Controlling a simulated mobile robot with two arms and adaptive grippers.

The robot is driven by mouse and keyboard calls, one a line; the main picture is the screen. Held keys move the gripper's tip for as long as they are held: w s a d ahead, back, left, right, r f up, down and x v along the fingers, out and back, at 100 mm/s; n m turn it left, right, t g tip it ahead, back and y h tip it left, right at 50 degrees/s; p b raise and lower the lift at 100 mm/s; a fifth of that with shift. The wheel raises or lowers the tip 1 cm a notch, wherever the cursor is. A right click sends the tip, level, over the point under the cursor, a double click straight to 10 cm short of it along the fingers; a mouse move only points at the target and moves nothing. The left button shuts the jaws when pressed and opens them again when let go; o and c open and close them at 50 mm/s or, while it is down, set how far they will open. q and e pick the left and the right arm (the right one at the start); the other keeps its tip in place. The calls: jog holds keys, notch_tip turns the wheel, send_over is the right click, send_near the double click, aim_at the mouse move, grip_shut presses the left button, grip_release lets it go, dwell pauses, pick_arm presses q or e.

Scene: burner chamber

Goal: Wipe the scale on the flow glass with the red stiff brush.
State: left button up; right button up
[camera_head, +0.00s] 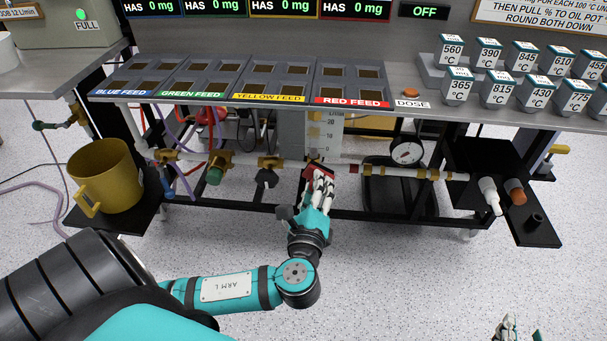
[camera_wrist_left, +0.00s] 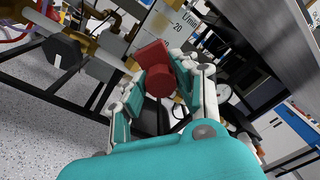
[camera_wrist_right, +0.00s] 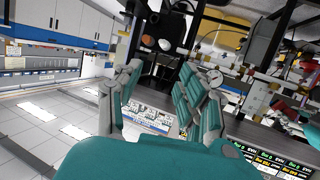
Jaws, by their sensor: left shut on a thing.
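The flow glass (camera_head: 327,130) is a pale upright panel with a printed scale, below the front edge of the bench between the yellow and red feeds. It also shows in the left wrist view (camera_wrist_left: 181,24). My left gripper (camera_head: 319,180) is shut on the red brush (camera_wrist_left: 157,78), just below the flow glass. The brush's far end points toward the glass; I cannot tell whether it touches. In the head view the fingers partly cover the brush (camera_head: 318,169). My right gripper (camera_wrist_right: 160,85) is open and empty, low at the right, away from the bench.
A pipe with brass valves and a round gauge (camera_head: 406,153) runs under the bench. A yellow mug (camera_head: 106,178) stands on the left shelf. The right shelf (camera_head: 532,232) holds a white bottle (camera_head: 490,194) and an orange-capped one. Labelled blocks stand on the bench at right.

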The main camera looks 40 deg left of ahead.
aim_at(319, 166)
pick_arm(q)
jog(key=r+n, duration=0.1)
jog(key=n, duration=0.1)
jog(key=w+r+n+b, duration=0.1)
jog(key=n, duration=0.2)
jog(key=shift+d+r+y, duration=0.1)
jog(key=shift+r+y, duration=0.2)
jog(key=shift+r, duration=0.1)
jog(key=shift+w+a+r+n+b, duration=0.1)
jog(key=shift+a+r+n+b, duration=0.2)
jog(key=shift+n, duration=0.3)
jog(key=shift+x, duration=2.9)
pick_arm(e)
notch_tip(319, 166, up, 9)
jog(key=w+a+t+y, duration=0.1)
jog(key=t+y, duration=0.1)
jog(key=t, duration=0.3)
jog(key=shift+a+t, duration=0.3)
jog(key=shift+t, duration=0.1)
pick_arm(q)
jog(key=shift+a+f, duration=0.1)
pick_arm(e)
jog(key=shift+w, duration=0.1)
pick_arm(q)
jog(key=shift+w+a, duration=0.3)
jog(key=shift+w, duration=0.2)
pick_arm(e)
jog(key=shift+w+f+g, duration=0.1)
jog(key=shift+f+g, duration=0.3)
jog(key=shift+f, duration=0.15)
